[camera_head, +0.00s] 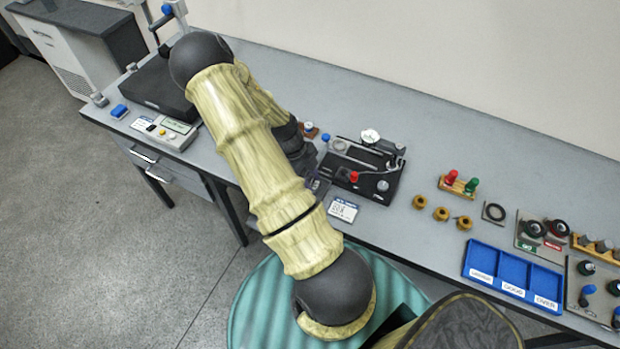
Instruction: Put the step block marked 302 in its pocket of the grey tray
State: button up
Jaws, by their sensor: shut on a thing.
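My arm reaches across the bench, and my gripper (312,178) is at its far end, low over the bench beside the black fixture plate. The arm covers most of the gripper. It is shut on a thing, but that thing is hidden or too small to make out. I cannot read the mark 302 anywhere. I cannot pick out the step block or its pocket. Grey boards (572,300) stand at the far right, but I cannot tell whether either is the grey tray.
The black fixture plate (345,180) with a dial gauge stands right of my gripper; a white card (343,210) lies in front. A blue bin (512,272), brass rings (441,214) and a wooden stand (458,186) are further right. The bench (430,130) is clear behind.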

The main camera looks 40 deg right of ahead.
aim_at(310, 178)
jog(key=shift+f, duration=0.3)
dwell(0.4)
jog(key=o, duration=1.3)
jog(key=shift+o, duration=1)
jog(key=shift+r+p, duration=0.4)
jog(key=shift+r, duration=0.25)
jog(key=shift+r+p, duration=2.35)
jog(key=shift+r, duration=0.55)
